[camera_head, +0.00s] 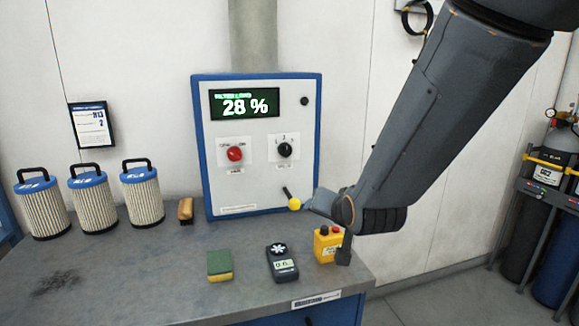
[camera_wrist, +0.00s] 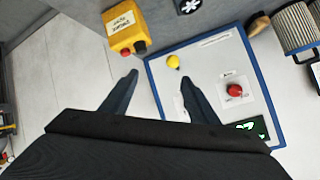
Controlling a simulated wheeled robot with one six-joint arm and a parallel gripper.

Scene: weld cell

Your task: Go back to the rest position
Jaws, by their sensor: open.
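My gripper (camera_wrist: 158,80) shows in the wrist view with its two dark fingers apart and nothing between them. In the head view my gripper (camera_head: 318,203) is at the end of the grey arm, partly hidden by the wrist, close to the yellow knob (camera_head: 294,204) of the panel's lever. In the wrist view the yellow knob (camera_wrist: 173,61) lies just beyond the fingertips, nearer the right finger. Whether a finger touches it cannot be told. The blue-framed control panel (camera_head: 264,190) reads 28 % on its green display.
The grey bench (camera_head: 150,275) holds several things: three filter cartridges (camera_head: 94,208), a brush (camera_head: 185,210), a sponge (camera_head: 220,265), a handheld meter (camera_head: 281,263) and a yellow button box (camera_head: 327,244) below my wrist. Gas cylinders (camera_head: 557,250) stand at right. Floor between is clear.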

